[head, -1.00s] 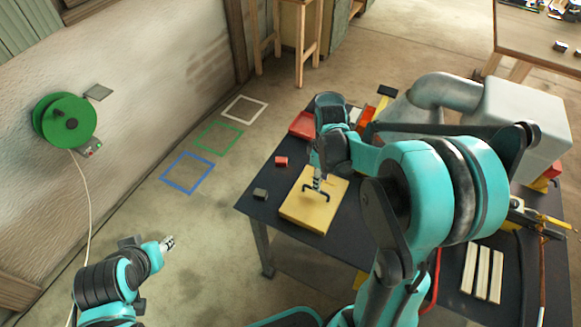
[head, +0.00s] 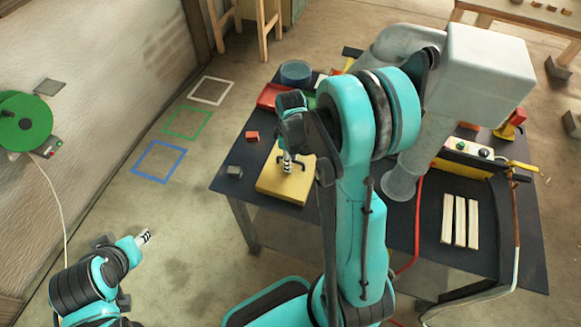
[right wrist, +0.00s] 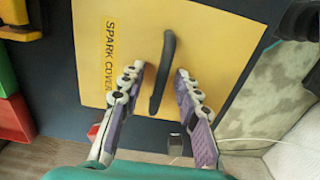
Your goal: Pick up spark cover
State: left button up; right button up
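The spark cover (head: 284,194) is a flat yellow panel lying on the dark table, with a black bar handle on top. In the right wrist view the cover (right wrist: 222,48) carries the printed words SPARK COVER, and its handle (right wrist: 164,76) runs between my fingers. My right gripper (head: 287,170) is over the handle; in the right wrist view the gripper (right wrist: 158,73) is open, one finger on each side of the handle with gaps visible. My left gripper (head: 143,237) is away from the table over the floor, too small to tell whether open or shut.
On the table, a small red block (head: 252,136) and a grey block (head: 234,171) lie left of the cover. A red tray (head: 270,96) and a blue round container (head: 296,71) are behind. A grey duct (head: 405,165) and pale laths (head: 460,222) are to the right.

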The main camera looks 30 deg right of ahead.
grip_shut()
jog(key=shift+r, duration=0.1)
